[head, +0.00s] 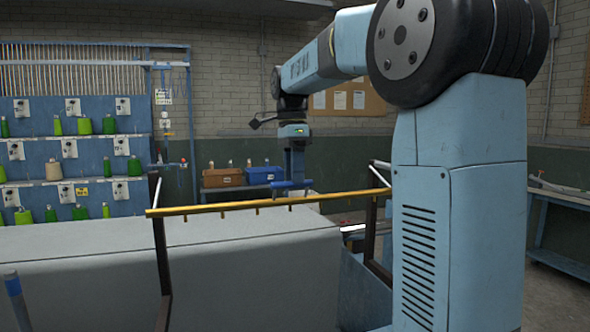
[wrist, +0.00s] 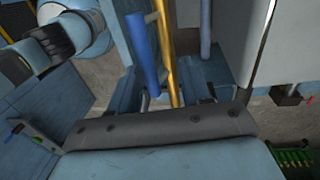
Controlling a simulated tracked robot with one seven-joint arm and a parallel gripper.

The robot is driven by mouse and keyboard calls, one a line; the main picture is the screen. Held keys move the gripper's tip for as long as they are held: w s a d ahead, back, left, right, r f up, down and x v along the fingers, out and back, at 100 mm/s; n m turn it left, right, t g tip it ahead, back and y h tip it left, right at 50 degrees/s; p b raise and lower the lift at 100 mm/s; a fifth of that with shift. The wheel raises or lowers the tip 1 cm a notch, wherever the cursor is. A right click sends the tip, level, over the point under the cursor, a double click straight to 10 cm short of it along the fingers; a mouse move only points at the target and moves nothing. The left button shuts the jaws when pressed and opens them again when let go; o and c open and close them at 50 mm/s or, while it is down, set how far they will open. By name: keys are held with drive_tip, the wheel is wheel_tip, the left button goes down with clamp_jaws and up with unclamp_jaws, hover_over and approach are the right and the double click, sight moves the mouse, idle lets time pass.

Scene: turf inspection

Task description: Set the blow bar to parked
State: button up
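The blow bar (head: 268,206) is a long yellow bar with several short nozzles below. In the head view it lies nearly level across dark side arms, above the pale grey turf surface (head: 230,235). My gripper (head: 292,188) points down at the bar's far side, right of its middle. In the wrist view, the yellow bar (wrist: 167,55) and a blue rod (wrist: 141,50) beside it run up from between the spread fingers of my gripper (wrist: 174,98). The gripper looks open. I cannot tell whether a finger touches the rod or bar; the fingertips are partly hidden.
A blue rack (head: 85,160) with green cones stands at the left. An orange-brown bin (head: 222,177) and a blue bin (head: 263,174) stand behind. A blue-topped post (head: 12,285) is at the near left. A side bench (head: 560,265) stands at the right.

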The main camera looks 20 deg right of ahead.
idle(0.4)
wheel_tip(320, 180, up, 14)
drive_tip(key=w, duration=0.1)
drive_tip(key=shift+w, duration=0.35)
drive_tip(key=shift+f, duration=0.15)
idle(0.4)
drive_tip(key=s+f+n+t, duration=0.7)
drive_tip(key=s+f+n, duration=1.1)
drive_tip(key=s+f, duration=0.7)
wheel_tip(320, 180, down, 3)
drive_tip(key=shift+s+d+r, duration=0.15)
drive_tip(key=shift+s+r, duration=0.05)
drive_tip(key=shift+s, duration=0.05)
